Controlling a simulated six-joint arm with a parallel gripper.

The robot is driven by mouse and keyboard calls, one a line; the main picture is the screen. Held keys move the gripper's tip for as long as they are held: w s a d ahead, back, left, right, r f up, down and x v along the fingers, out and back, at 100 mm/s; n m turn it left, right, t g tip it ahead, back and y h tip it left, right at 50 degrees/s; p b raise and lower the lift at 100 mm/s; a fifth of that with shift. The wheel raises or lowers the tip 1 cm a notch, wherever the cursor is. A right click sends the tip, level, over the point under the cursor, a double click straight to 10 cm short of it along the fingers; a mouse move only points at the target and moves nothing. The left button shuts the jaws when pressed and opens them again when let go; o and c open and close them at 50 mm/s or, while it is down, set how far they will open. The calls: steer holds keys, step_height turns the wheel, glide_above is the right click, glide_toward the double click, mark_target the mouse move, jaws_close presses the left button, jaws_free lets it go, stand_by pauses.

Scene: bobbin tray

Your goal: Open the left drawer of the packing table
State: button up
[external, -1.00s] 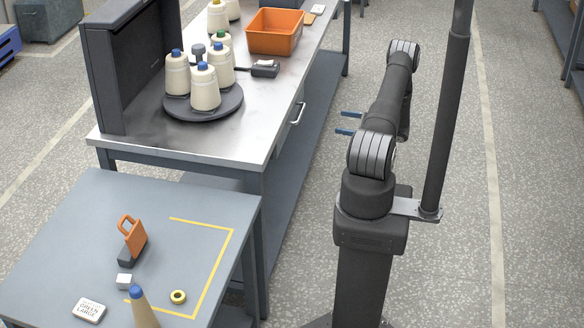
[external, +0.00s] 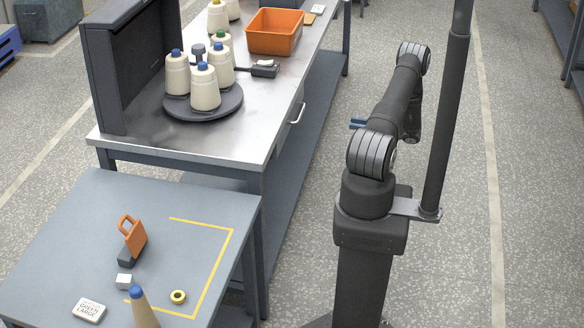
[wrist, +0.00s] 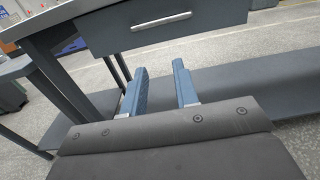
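The packing table (external: 262,140) has a metal top and a grey drawer (wrist: 205,22) under its edge. The drawer's pale bar handle (external: 297,113) faces my arm; it also shows in the wrist view (wrist: 161,21). The drawer front looks flush with the table in the external view. My gripper (wrist: 159,67) has two blue fingers held apart with nothing between them. It is below and short of the handle in the wrist view, not touching it. In the external view the fingers (external: 357,124) are right of the table, partly hidden by my arm.
A turntable (external: 205,103) with several thread cones and an orange bin (external: 273,32) stand on the packing table. A lower shelf (external: 312,130) runs beneath it. A side table (external: 85,225) with small items is at front left. A floor gap separates table and arm.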

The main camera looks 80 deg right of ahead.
steer(key=shift+w+r+n, duration=0.2)
steer(key=shift+n, duration=0.2)
steer(key=shift+c, duration=0.5)
steer(key=n+g, duration=0.2)
steer(key=n, duration=1.5)
glide_toward(300, 112)
steer(key=w, duration=0.3)
steer(key=w+f, duration=0.1)
steer(key=w, duration=0.2)
steer(key=w+f, duration=0.1)
steer(key=w, duration=0.2)
steer(key=shift+w+f, duration=0.2)
steer(key=shift+w, duration=0.2)
jaws_close()
